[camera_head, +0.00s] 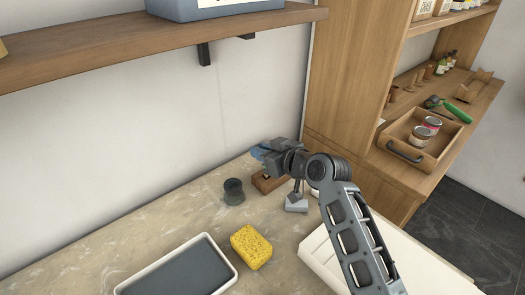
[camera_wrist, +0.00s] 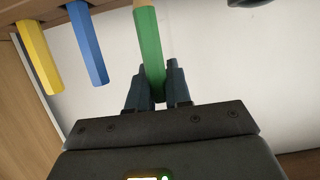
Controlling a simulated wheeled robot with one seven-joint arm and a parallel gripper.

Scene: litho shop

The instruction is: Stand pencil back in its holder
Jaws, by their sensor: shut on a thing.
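A green pencil (camera_wrist: 149,50) is between the two fingers of my gripper (camera_wrist: 158,85) in the wrist view, and they are shut on it. Its upper end in that picture shows a tan part, cut off by the frame edge. A blue pencil (camera_wrist: 87,45) and a yellow pencil (camera_wrist: 39,58) stand beside it, to the left, apart from it. Their far ends meet a brown wooden strip at the top edge. In the head view my gripper (camera_head: 264,152) is above a small wooden block (camera_head: 268,183), seemingly the holder. The green pencil is hidden there.
A dark cup (camera_head: 233,192) stands left of the block. A yellow sponge (camera_head: 250,246) and a white-rimmed tray (camera_head: 180,272) lie nearer. A wall shelf (camera_head: 150,42) hangs above the left side. A wooden cabinet (camera_head: 345,85) stands close on the right.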

